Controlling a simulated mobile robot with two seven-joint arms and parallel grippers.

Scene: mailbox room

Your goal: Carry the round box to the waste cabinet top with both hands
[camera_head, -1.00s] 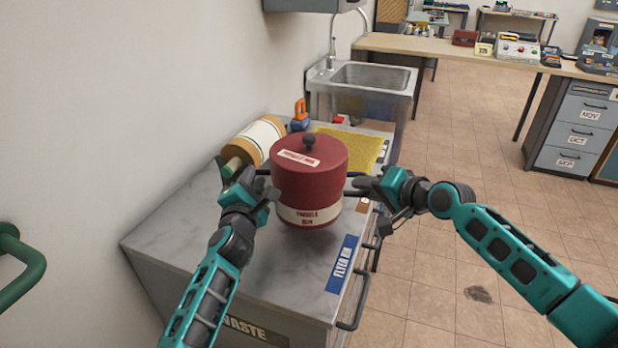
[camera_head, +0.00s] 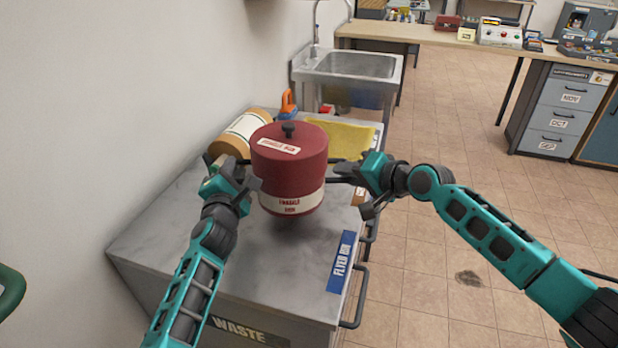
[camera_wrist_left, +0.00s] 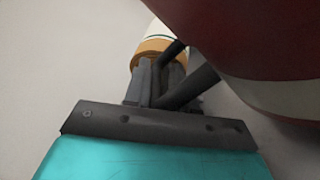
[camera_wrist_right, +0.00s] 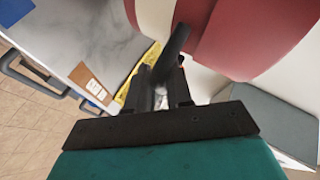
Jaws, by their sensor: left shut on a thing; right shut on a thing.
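The round box (camera_head: 290,175) is dark red with a cream band, a lid with a black knob, and dark side handles. It hangs upright above the marble-grey waste cabinet top (camera_head: 185,235), seemingly with a small gap and a soft shadow below. My left gripper (camera_head: 238,167) is shut on the handle at its left, and my right gripper (camera_head: 350,172) is shut on the handle at its right. The box's red side also shows in the left wrist view (camera_wrist_left: 250,45) and the right wrist view (camera_wrist_right: 250,35). Its underside is hidden.
A cream and tan roll (camera_head: 243,133), an orange-and-blue item (camera_head: 288,104) and a yellow mat (camera_head: 350,137) lie behind the box. A wall borders the left. A steel sink (camera_head: 350,68) stands beyond. The cabinet's front top is clear, bearing a blue label (camera_head: 342,262).

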